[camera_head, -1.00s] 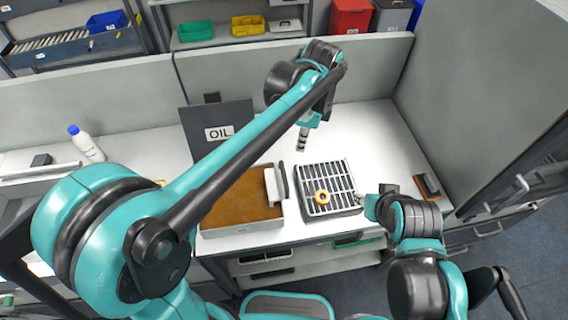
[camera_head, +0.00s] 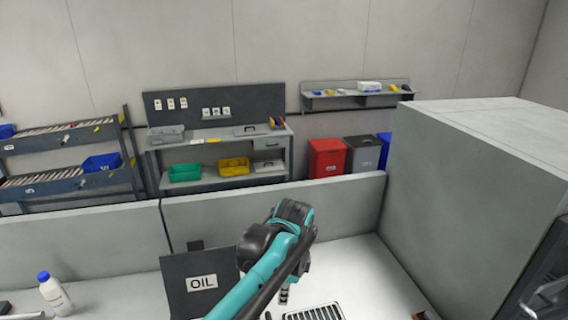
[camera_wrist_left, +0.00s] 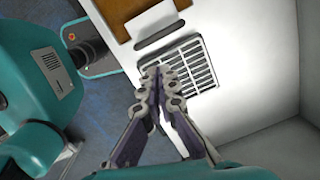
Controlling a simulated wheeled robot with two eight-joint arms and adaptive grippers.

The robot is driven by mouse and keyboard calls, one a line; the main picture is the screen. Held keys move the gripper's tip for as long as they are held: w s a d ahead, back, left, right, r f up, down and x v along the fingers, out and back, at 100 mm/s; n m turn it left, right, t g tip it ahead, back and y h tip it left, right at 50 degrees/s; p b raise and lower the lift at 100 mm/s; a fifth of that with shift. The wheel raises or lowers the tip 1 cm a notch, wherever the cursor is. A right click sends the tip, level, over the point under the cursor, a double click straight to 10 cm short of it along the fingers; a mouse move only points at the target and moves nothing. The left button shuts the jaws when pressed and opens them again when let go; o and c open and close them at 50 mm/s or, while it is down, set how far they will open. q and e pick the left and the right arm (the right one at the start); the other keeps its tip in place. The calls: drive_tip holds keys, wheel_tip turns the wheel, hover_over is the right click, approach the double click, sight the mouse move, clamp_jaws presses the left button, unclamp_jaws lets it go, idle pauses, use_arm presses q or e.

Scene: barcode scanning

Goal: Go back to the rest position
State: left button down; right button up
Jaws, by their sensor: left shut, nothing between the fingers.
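My left gripper (camera_head: 284,294) hangs below its teal and black arm, above the white table near the back edge of the black slotted grate (camera_head: 316,313). In the left wrist view, the gripper's fingers (camera_wrist_left: 163,73) are shut with their tips together and nothing between them. They appear in front of the grate (camera_wrist_left: 190,62); the gap between them is hard to judge. My right arm and gripper are not in the head view.
A dark OIL board (camera_head: 190,268) stands left of my left arm, with a blue-capped white bottle (camera_head: 54,295) farther left. A grey partition (camera_head: 345,200) runs behind the table, and a tall grey cabinet (camera_head: 470,200) stands at right. Bare table lies right of my arm.

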use_arm(q)
drive_tip(key=s+a+f+n+t+b, duration=0.3)
drive_tip(key=s+a+f+n+b, duration=0.2)
drive_tip(key=s+a+f+n, duration=0.1)
drive_tip(key=s+a+f+n+t+h+b, duration=0.1)
drive_tip(key=s+a+f+n+t+b, duration=0.2)
drive_tip(key=s+a+f+n+b, duration=0.2)
drive_tip(key=shift+s+a+f+n+t, duration=0.4)
drive_tip(key=shift+s+a+f+n, duration=0.4)
drive_tip(key=shift+a+f+n, duration=1.7)
drive_tip(key=c, duration=2.3)
unclamp_jaws()
drive_tip(key=shift+a+r+n, duration=0.6)
drive_tip(key=shift+r+n, duration=0.15)
drive_tip(key=shift+n, duration=0.25)
